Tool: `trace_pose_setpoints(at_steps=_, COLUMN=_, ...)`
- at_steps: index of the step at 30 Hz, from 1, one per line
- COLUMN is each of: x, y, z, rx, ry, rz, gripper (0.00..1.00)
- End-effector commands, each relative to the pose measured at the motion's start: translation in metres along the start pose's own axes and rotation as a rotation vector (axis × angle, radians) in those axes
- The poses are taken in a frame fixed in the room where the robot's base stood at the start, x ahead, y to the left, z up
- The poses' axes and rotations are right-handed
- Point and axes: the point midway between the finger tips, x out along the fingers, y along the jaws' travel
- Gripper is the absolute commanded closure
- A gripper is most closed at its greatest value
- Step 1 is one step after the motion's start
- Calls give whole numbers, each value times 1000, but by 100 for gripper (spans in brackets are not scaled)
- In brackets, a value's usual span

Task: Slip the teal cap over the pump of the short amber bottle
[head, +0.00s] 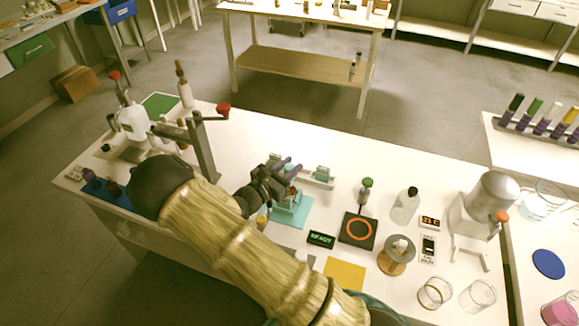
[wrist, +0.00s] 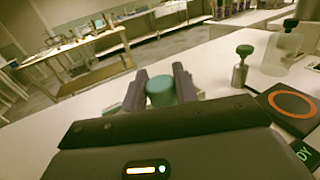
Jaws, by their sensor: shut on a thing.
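My gripper (wrist: 160,88) is shut on the teal cap (wrist: 160,94), which sits between its two dark fingers in the wrist view. In the head view my gripper (head: 287,169) is over the teal mat (head: 304,216), near the middle of the white table. A gap between cap and any pump cannot be judged.
A white rack with a teal piece (head: 322,174) stands just right of the gripper. Further right are a green-topped bottle (head: 365,190), a black plate with an orange ring (head: 357,230) and a clear bottle (head: 405,205).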

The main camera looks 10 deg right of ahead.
Motion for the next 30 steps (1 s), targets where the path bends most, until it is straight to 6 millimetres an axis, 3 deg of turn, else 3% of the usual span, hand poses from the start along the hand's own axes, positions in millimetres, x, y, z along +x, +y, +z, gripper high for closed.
trace_pose_setpoints(at_steps=30, x=0, y=-1, z=-14, rx=0, ry=0, rz=0, gripper=92)
